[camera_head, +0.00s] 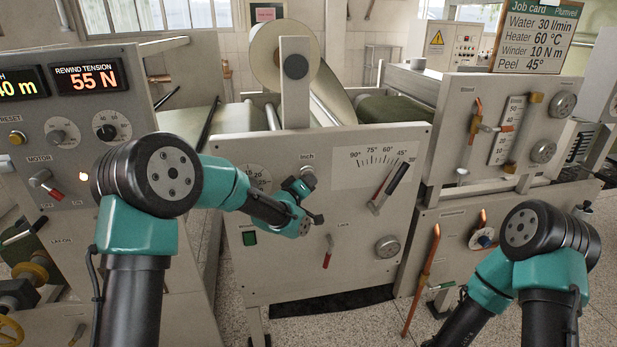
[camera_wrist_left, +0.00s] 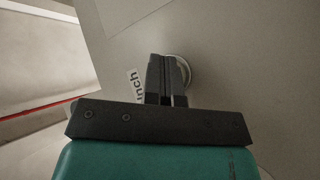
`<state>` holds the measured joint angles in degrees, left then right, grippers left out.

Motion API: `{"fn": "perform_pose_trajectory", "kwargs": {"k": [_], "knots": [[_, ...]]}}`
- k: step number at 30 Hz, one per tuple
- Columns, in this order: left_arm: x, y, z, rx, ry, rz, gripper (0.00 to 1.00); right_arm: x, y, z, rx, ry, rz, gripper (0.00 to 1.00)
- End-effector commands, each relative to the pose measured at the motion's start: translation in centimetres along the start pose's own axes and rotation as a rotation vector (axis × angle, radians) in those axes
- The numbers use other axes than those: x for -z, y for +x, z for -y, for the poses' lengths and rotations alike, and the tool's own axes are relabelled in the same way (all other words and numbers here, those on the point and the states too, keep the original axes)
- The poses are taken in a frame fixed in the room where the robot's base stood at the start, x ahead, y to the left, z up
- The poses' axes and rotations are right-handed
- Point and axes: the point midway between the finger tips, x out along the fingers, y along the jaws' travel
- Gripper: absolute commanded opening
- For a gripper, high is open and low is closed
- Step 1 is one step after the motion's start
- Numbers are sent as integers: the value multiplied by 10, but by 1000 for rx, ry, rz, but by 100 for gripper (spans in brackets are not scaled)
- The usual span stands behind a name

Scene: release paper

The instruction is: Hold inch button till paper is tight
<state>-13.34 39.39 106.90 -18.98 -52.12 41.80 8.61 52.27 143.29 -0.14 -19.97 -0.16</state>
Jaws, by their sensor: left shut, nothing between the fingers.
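The round metal Inch button (camera_head: 308,174) sits on the grey front panel (camera_head: 290,278), under its "Inch" label. In the left wrist view the button (camera_wrist_left: 185,72) is partly hidden behind my fingers. My left gripper (camera_head: 304,183) is shut and empty, its fingertips (camera_wrist_left: 168,65) right at the button. Whether they touch it or press it in, I cannot tell. The pale paper roll (camera_head: 312,55) is above the panel, with its web running down behind. The rewind tension display (camera_head: 87,78) reads 55 N. My right gripper is out of view.
A red-tipped Lock lever (camera_head: 328,251) and a round knob (camera_head: 387,246) are low on the panel. A tilted lever (camera_head: 388,188) lies by the angle scale. A job card (camera_head: 536,36) stands at the upper right. The motor switch (camera_head: 45,184) is at left.

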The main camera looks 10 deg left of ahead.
Motion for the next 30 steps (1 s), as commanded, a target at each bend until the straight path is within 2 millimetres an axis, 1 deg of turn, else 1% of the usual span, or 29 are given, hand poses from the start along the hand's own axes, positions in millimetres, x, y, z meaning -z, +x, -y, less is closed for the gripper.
{"fn": "perform_pose_trajectory", "kwargs": {"k": [13, 24, 30], "knots": [[0, 0, 0, 0, 0, 0, 0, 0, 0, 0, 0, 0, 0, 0], [-8, -11, -8, 0, 0, 1, 0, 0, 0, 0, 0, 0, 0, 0], [-9, -13, -9, 0, 0, 0, 0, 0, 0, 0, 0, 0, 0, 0]]}}
